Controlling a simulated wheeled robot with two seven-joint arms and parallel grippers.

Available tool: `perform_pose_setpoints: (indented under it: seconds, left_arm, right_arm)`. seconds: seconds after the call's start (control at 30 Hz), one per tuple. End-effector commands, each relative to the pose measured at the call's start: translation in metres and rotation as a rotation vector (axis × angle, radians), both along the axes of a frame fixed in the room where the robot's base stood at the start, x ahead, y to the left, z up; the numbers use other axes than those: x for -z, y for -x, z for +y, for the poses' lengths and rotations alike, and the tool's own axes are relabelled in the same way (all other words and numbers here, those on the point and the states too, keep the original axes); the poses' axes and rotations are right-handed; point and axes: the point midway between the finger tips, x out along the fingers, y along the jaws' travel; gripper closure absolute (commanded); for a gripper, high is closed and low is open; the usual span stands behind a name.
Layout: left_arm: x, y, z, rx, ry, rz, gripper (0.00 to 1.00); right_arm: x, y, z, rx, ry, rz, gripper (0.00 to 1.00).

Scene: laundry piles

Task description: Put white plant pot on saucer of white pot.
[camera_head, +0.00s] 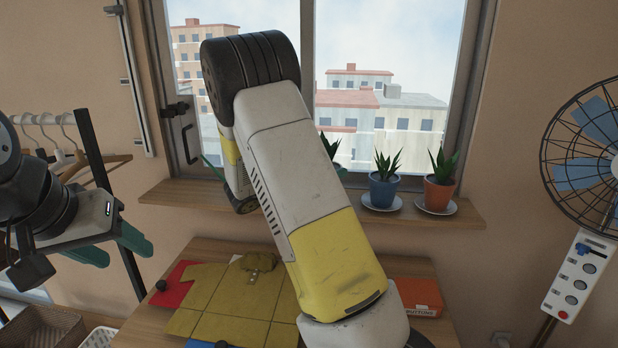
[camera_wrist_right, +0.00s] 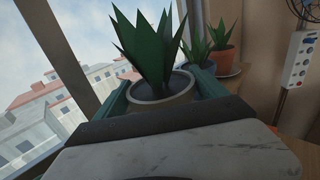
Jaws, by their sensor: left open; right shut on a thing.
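The white plant pot (camera_wrist_right: 172,103), greyish in this light and holding a spiky green plant (camera_wrist_right: 146,45), is upright between the teal fingers of my right gripper (camera_wrist_right: 165,92) in the right wrist view. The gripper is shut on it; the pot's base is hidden. In the head view my right arm hides most of this gripper and the pot. Green leaves (camera_head: 332,148) show beside the arm; I cannot tell which pot they belong to. The white pot's saucer is not visible in either view. My left gripper (camera_head: 112,247) is open and empty at the left.
A blue pot (camera_head: 383,191) and an orange pot (camera_head: 438,194) stand on saucers on the windowsill (camera_head: 470,214). Below is a table (camera_head: 150,327) with a folded yellow-green garment (camera_head: 235,300) and an orange box (camera_head: 418,294). A clothes rack is left, a fan (camera_head: 590,150) right.

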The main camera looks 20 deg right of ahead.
Motion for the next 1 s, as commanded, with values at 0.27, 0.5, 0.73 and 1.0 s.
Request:
perform_pose_setpoints:
  seconds: [0.27,0.5,0.73,1.0]
  left_arm:
    - [0.0,0.0,0.0,0.0,0.0,0.0,0.47]
    - [0.0,0.0,0.0,0.0,0.0,0.0,0.47]
    - [0.0,0.0,0.0,0.0,0.0,0.0,0.47]
    - [0.0,0.0,0.0,0.0,0.0,0.0,0.47]
  right_arm:
    - [0.002,-0.02,-0.014,0.0,0.002,-0.002,0.8]
    - [0.03,-0.027,-0.019,-0.001,0.002,0.003,0.8]
    - [0.038,-0.026,-0.018,-0.001,0.0,-0.002,0.8]
    - [0.04,-0.026,-0.018,-0.001,0.0,-0.001,0.02]
